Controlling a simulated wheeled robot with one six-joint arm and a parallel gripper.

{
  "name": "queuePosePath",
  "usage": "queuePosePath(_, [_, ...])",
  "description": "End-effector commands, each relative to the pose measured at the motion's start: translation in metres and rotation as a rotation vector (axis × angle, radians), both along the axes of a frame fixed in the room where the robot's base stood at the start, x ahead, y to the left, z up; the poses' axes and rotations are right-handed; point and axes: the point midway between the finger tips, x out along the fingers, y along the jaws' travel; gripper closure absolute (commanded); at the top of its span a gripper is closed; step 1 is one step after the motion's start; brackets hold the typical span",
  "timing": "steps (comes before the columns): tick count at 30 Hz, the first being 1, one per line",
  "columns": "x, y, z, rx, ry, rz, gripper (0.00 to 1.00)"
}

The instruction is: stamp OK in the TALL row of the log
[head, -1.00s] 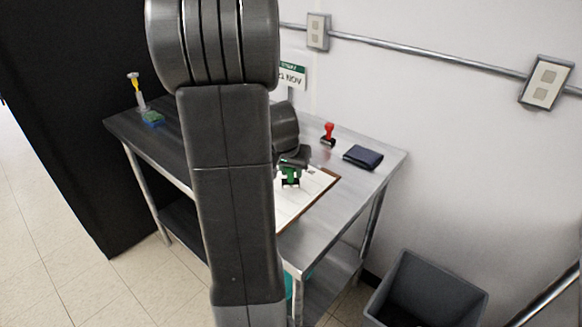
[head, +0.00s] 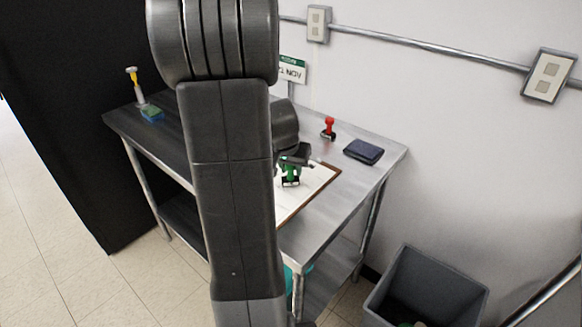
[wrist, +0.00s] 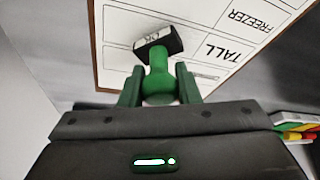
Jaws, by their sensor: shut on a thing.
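My gripper (wrist: 158,88) is shut on the green stamp (wrist: 157,58), with a finger on each side of its handle. The stamp's dark block is marked OK and points away from the gripper. In the head view the stamp (head: 290,181) is over the clipboard log (head: 315,190). In the wrist view the log (wrist: 120,62) shows a TALL label and a FREEZER label, both turned over. The stamp's block appears left of the word TALL. I cannot tell whether it touches the paper. My arm hides part of the log in the head view.
A red stamp (head: 328,128) and a dark wallet-like item (head: 363,151) are on the steel table (head: 345,208) behind and right of the log. A yellow-and-white tool (head: 134,85) and a blue-green sponge (head: 152,115) are far left. A grey bin (head: 425,290) stands right.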

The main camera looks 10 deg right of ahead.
Motion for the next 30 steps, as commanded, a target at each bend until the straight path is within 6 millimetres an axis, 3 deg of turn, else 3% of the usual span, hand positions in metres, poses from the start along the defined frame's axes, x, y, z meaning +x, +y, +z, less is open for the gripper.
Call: queuePosePath(30, [0.0,0.0,-0.0092,0.0,0.0,0.0,0.85])
